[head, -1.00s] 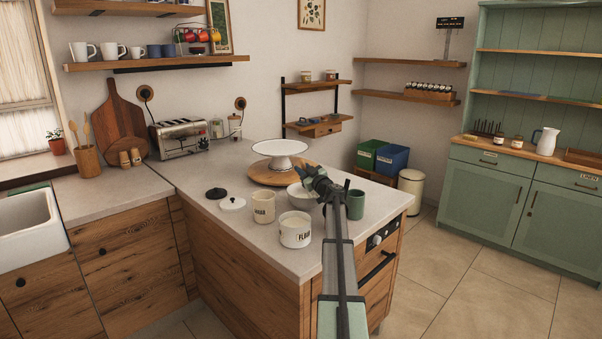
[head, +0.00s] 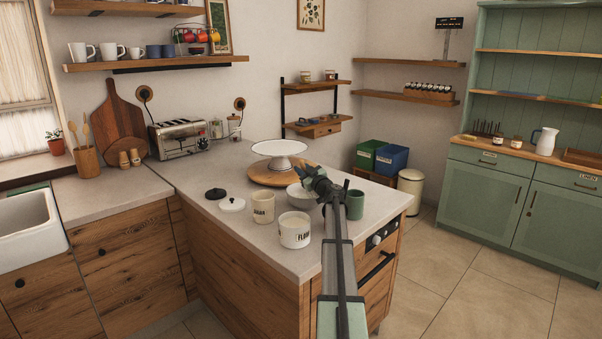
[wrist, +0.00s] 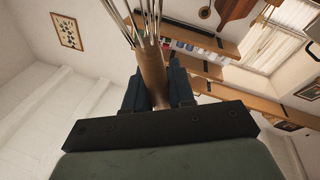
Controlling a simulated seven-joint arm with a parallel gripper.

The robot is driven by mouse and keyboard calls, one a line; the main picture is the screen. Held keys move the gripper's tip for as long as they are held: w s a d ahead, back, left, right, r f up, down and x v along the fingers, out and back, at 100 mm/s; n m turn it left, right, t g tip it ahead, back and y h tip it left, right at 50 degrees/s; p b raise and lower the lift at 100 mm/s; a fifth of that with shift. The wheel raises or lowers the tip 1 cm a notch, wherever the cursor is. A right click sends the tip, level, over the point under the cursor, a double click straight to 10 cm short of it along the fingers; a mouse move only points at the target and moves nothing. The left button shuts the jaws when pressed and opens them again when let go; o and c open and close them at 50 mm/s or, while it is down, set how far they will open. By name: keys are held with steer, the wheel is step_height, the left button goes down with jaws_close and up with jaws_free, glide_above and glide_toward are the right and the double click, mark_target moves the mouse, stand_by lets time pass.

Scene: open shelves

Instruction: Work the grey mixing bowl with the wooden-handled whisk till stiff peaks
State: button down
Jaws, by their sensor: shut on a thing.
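The whisk (wrist: 152,70) shows in the wrist view, with a wooden handle and metal wires running out past the top edge. My gripper (head: 308,177) is shut on its handle, with a dark finger on each side. In the head view my gripper is over the peninsula counter, at the bowl. The pale grey bowl (head: 299,199) sits on the counter, partly hidden behind my gripper. The whisk cannot be made out clearly in the head view, and I cannot tell whether its wires are in the bowl. The bowl's contents are not visible.
A flour canister (head: 295,231) and a cream canister (head: 263,208) stand left of my arm. A green cup (head: 355,205) stands close on the right. Behind is a white cake stand (head: 279,150) on a round wooden board (head: 268,176). The counter's front left is clear.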

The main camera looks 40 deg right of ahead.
steer(key=a+r, duration=0.3)
steer(key=r, duration=0.9)
stand_by(1.1)
steer(key=shift+r, duration=0.1)
steer(key=w+d+f+m, duration=0.2)
steer(key=d+f, duration=0.1)
steer(key=f, duration=0.9)
steer(key=shift+w+d+f+m+g+h, duration=0.15)
steer(key=shift+w+d+m+g+h, duration=0.05)
steer(key=shift+m+g+h, duration=0.1)
stand_by(0.9)
steer(key=shift+d+f, duration=0.1)
